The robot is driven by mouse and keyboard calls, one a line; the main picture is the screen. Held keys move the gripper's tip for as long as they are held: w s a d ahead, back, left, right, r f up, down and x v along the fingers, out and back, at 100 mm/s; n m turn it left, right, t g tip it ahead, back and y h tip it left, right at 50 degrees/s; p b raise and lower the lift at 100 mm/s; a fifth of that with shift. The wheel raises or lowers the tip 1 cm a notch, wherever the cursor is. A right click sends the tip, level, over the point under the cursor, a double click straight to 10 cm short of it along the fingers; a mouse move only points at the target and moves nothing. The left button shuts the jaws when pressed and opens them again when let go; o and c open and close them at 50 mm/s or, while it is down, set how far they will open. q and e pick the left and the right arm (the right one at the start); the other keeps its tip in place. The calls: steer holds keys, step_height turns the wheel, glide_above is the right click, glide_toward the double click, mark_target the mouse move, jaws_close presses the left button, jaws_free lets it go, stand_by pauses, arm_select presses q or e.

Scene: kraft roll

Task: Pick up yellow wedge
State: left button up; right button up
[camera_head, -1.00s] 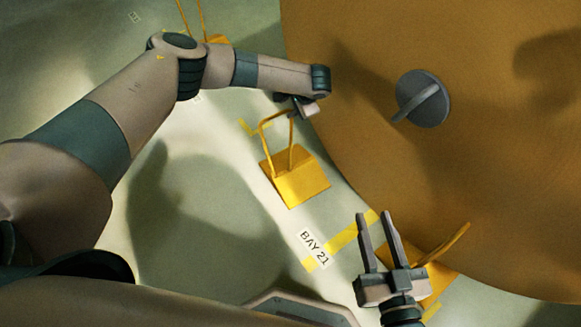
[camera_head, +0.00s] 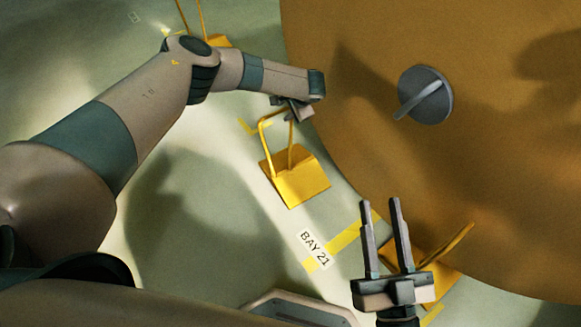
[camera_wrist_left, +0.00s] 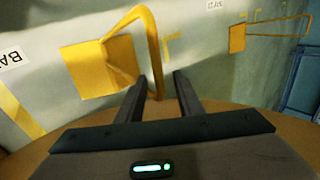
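A yellow wedge (camera_head: 297,187) with a tall looped handle stands on the floor beside the big brown roll. My left gripper (camera_head: 294,107) is at the top of this handle, and its fingers are partly hidden in the head view. In the left wrist view the wedge (camera_wrist_left: 98,68) is ahead, and its handle bar reaches down between the two parted fingers (camera_wrist_left: 160,82). I cannot tell whether they touch the bar. My right gripper (camera_head: 381,201) is open and empty, in front of a second yellow wedge (camera_head: 440,286), which it partly hides.
The brown roll (camera_head: 480,190) with a grey hub (camera_head: 425,95) fills the right side. A third yellow wedge (camera_head: 217,41) stands at the back, partly behind my left arm. A BAY 21 label (camera_head: 314,247) and yellow tape mark the floor. Floor at left is clear.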

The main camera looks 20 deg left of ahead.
arm_select(q)
steer(key=shift+c, duration=0.2)
jaws_close()
stand_by(1.4)
steer(key=shift+w+r, duration=0.1)
steer(key=shift+r, duration=0.05)
